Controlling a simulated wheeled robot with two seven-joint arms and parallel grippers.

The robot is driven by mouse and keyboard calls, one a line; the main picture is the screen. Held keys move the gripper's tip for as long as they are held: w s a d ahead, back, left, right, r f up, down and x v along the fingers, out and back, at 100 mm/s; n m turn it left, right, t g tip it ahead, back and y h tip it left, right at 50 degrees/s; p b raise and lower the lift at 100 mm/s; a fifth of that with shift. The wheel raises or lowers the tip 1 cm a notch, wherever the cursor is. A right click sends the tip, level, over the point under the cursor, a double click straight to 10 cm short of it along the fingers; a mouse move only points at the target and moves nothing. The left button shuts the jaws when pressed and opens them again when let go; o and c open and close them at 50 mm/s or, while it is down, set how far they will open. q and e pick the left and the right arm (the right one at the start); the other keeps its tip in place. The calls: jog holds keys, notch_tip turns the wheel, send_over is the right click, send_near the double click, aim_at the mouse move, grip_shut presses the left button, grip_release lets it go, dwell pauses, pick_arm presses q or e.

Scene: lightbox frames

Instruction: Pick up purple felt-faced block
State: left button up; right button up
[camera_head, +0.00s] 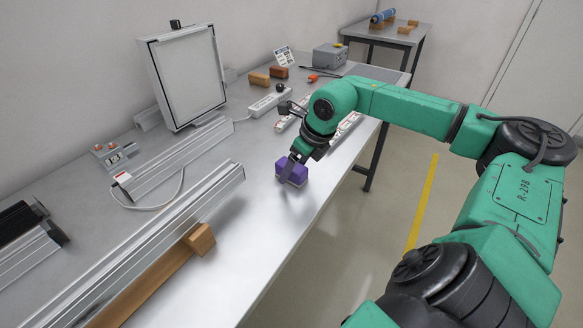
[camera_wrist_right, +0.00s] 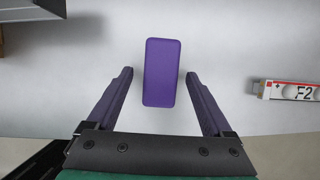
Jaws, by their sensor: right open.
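The purple felt-faced block (camera_head: 293,172) sits on the grey metal table in the head view, near its front edge. In the right wrist view the purple block (camera_wrist_right: 161,72) lies lengthwise between the two fingers, with a gap on each side. My right gripper (camera_head: 287,172) is at the block, its fingers pointing down. In the right wrist view my right gripper (camera_wrist_right: 158,75) is open and holds nothing. Part of the block is hidden behind a finger in the head view. My left gripper does not show.
Aluminium profiles (camera_head: 170,235) and a wooden bar (camera_head: 201,239) lie at the near left. A framed light panel (camera_head: 188,77) stands at the back. White power strips (camera_head: 265,104) and wooden blocks (camera_head: 259,79) lie beyond the gripper. The table (camera_head: 235,220) is clear just left of the block.

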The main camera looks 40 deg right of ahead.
jog(key=shift+w+f, duration=0.15)
jog(key=shift+f, duration=0.1)
grip_shut()
jog(key=shift+r, duration=0.6)
notch_tip(320, 180, up, 19)
jog(key=p, duration=0.8)
